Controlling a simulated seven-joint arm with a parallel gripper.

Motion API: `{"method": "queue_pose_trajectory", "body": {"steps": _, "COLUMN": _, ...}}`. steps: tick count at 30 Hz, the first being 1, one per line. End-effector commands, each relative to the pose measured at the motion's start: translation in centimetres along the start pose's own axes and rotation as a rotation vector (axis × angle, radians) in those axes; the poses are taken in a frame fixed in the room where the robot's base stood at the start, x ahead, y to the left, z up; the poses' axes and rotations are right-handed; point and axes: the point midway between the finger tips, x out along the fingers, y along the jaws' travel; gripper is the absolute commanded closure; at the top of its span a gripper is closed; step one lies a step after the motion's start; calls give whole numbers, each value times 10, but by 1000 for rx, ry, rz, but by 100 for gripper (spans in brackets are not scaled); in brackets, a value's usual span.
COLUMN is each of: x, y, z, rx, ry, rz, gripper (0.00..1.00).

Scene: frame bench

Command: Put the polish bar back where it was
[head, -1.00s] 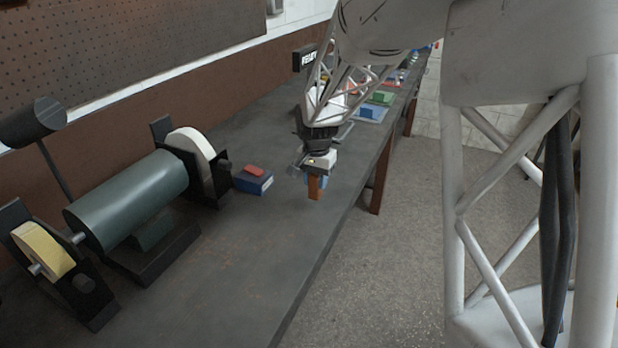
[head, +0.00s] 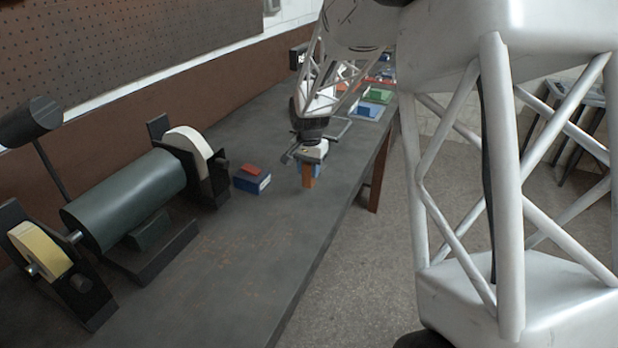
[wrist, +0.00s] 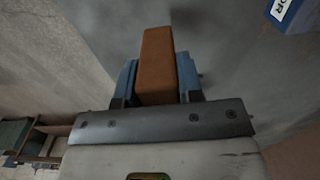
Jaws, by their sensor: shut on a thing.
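The polish bar is an orange-brown block. In the head view the bar (head: 308,182) hangs upright below my gripper (head: 309,170), over the bench top near its front edge. In the wrist view the bar (wrist: 159,58) stands out lengthwise between the two blue fingers of my gripper (wrist: 158,80), which are shut on it. The bar looks clear of the bench, but the exact gap is hard to tell. A blue box (head: 252,181) with a red block (head: 250,169) on top stands to the left of the bar.
A bench grinder (head: 125,203) with pale and yellow wheels stands on the left. Coloured trays and blocks, including a green block (head: 378,96), lie farther back. The bench top (head: 240,255) in front is bare. Its right edge drops to the floor.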

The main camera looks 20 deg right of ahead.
Motion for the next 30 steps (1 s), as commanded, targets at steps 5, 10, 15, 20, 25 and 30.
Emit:
{"method": "queue_pose_trajectory", "body": {"steps": 5, "x": 18, "y": 0, "z": 0, "rx": 0, "ry": -2, "rz": 1, "gripper": 94}}
{"method": "queue_pose_trajectory", "body": {"steps": 10, "x": 30, "y": 0, "z": 0, "rx": 0, "ry": 0, "rz": 0, "gripper": 94}}
{"method": "queue_pose_trajectory", "body": {"steps": 15, "x": 32, "y": 0, "z": 0, "rx": 0, "ry": 0, "rz": 0, "gripper": 94}}
{"method": "queue_pose_trajectory", "body": {"steps": 20, "x": 32, "y": 0, "z": 0, "rx": 0, "ry": 0, "rz": 0, "gripper": 94}}
{"method": "queue_pose_trajectory", "body": {"steps": 25, "x": 35, "y": 0, "z": 0, "rx": 0, "ry": 0, "rz": 0, "gripper": 63}}
{"method": "queue_pose_trajectory", "body": {"steps": 30, "x": 35, "y": 0, "z": 0, "rx": 0, "ry": 0, "rz": 0, "gripper": 41}}
